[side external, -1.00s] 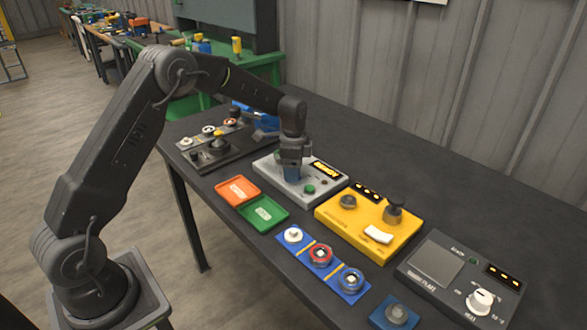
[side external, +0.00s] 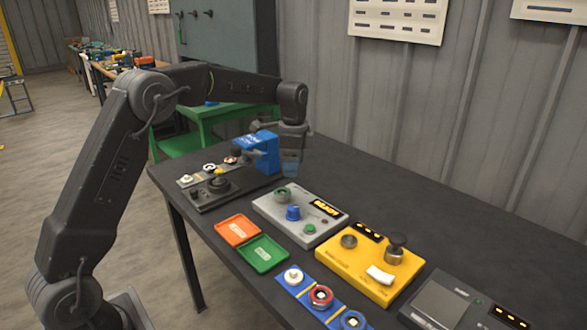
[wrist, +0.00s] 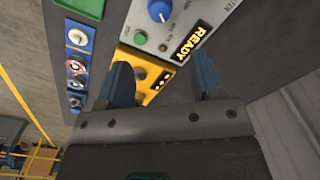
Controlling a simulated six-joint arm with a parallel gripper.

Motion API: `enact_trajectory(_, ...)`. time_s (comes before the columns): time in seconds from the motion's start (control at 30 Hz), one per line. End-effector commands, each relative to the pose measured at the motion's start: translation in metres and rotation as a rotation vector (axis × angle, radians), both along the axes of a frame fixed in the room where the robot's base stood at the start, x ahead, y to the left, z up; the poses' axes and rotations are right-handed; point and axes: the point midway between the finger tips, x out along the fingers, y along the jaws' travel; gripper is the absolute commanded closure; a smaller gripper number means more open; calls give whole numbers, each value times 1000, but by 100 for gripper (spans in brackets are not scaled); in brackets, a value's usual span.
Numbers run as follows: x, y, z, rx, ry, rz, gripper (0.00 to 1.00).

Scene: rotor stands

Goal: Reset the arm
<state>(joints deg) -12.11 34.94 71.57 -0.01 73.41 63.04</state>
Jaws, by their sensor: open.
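My gripper (side external: 292,168) is open and empty. It hangs above the dark table, behind the grey machine (side external: 325,240) and to the right of the blue block (side external: 261,150). The grey machine has a blue knob (side external: 293,212), a grey-green round part (side external: 282,195), a green button and a lit READY display (side external: 325,209). In the wrist view the two blue fingers (wrist: 163,80) are spread apart, with the READY display (wrist: 193,45) and blue knob (wrist: 159,10) beyond them.
Orange (side external: 238,229) and green (side external: 262,254) trays lie left of the grey machine. A yellow machine (side external: 348,270), a blue strip with round parts (side external: 309,307) and a dark hot plate (side external: 440,303) stand nearer. A black station (side external: 207,201) stands at left. The table's right side (side external: 480,240) is bare.

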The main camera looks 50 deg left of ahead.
Motion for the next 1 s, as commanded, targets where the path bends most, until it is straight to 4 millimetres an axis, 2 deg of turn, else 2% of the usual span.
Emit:
enact_trajectory(0.23, -2, -2, 4, 1, -7, 9, 39)
enact_trajectory(0.37, -19, -13, 26, 6, -41, 64, 39)
enact_trajectory(0.5, -59, -34, 61, 8, -110, 181, 39)
enact_trajectory(0.7, -129, -64, 94, -16, -216, 371, 39)
enact_trajectory(0.87, -189, -83, 103, -55, -298, 521, 39)
enact_trajectory(1.0, -240, -96, 97, -106, -365, 649, 39)
